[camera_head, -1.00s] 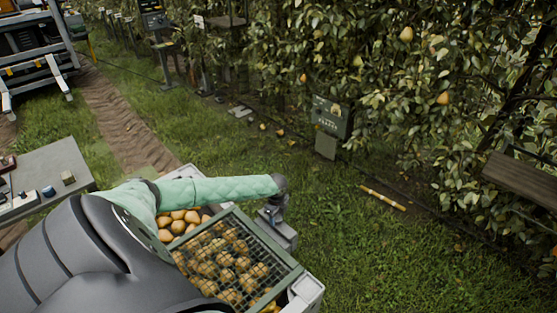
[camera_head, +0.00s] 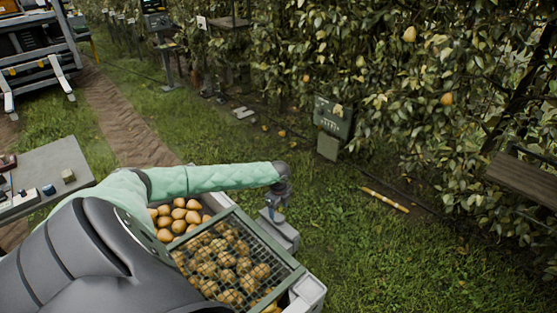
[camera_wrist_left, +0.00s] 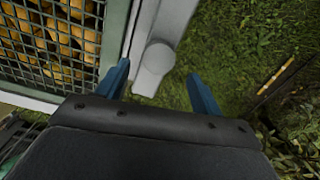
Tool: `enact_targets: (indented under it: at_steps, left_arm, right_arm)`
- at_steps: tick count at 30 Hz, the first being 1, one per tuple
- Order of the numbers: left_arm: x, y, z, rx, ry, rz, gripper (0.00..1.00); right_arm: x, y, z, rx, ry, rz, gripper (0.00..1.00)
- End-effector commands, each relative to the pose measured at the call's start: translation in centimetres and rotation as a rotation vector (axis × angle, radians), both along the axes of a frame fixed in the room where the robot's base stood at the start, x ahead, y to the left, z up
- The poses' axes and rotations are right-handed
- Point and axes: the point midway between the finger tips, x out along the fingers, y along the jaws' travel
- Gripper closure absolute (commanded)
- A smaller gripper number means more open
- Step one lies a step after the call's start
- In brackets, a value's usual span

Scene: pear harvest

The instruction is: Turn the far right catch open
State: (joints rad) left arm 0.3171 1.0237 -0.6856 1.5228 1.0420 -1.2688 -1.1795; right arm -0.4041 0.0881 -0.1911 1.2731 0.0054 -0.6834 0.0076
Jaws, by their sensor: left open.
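The far right catch (camera_head: 281,231) is a light grey piece on the outer side of the pear crate, beside the green-framed mesh lid (camera_head: 268,238). In the left wrist view the catch shows as a grey bar with a round knob (camera_wrist_left: 158,57). My left gripper (camera_head: 275,215) is at the catch. Its two blue fingers are open, one on each side of the knob in the wrist view, and nothing is held. Whether they touch the knob, I cannot tell. My right gripper is out of view.
Pears lie under the mesh in the crate (camera_head: 312,288), with more uncovered behind. A grey table (camera_head: 45,170) with small items stands at the left. Grass lies open right of the crate. A yellow stick (camera_head: 384,199) lies there, before the pear trees.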

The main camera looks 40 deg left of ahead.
Motion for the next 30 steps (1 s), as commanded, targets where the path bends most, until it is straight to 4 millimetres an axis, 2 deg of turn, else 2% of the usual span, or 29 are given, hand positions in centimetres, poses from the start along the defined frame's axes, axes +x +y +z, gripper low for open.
enact_targets:
  at_steps: [4, 9, 30]
  left_arm:
    - [0.0, 0.0, 1.4, 0.000, 0.000, -0.001, 0.33]
    - [0.0, 0.0, 2.2, -0.001, 0.000, -0.001, 0.33]
    - [0.0, 0.0, 2.2, -0.001, 0.001, -0.001, 0.33]
  right_arm:
    - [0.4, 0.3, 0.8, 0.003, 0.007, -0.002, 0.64]
    - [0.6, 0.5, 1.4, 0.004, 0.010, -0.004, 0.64]
    - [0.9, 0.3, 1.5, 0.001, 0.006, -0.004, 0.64]
